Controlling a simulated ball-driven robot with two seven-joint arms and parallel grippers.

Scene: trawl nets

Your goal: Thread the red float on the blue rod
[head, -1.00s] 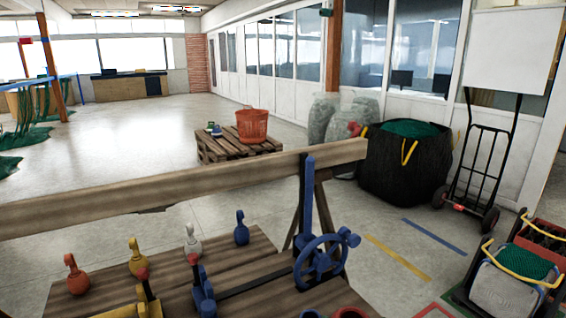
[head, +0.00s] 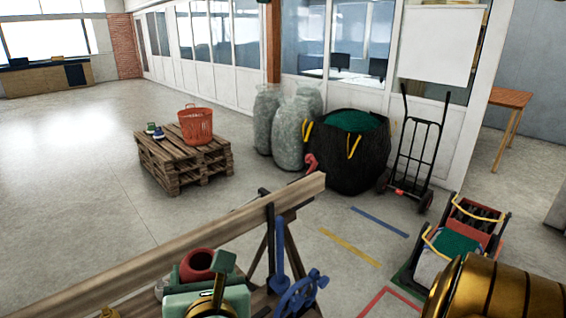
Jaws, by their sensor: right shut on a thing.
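The red float (head: 191,272) is a short hollow cylinder, low in the view left of centre. My right gripper (head: 204,268) is shut on it, with a dark green finger on either side, and holds it tilted with its open end showing. The blue rod (head: 279,248) stands upright to the right of the float, close to the wooden beam. The float is apart from the rod in the picture; its height against the rod's tip is hard to tell. My left gripper is not in view.
A long wooden beam (head: 235,226) runs behind the float and rod. Beyond are a pallet (head: 172,170) with a red basket (head: 196,126), a black bag (head: 345,165) and a hand truck (head: 415,155). The floor at left is clear.

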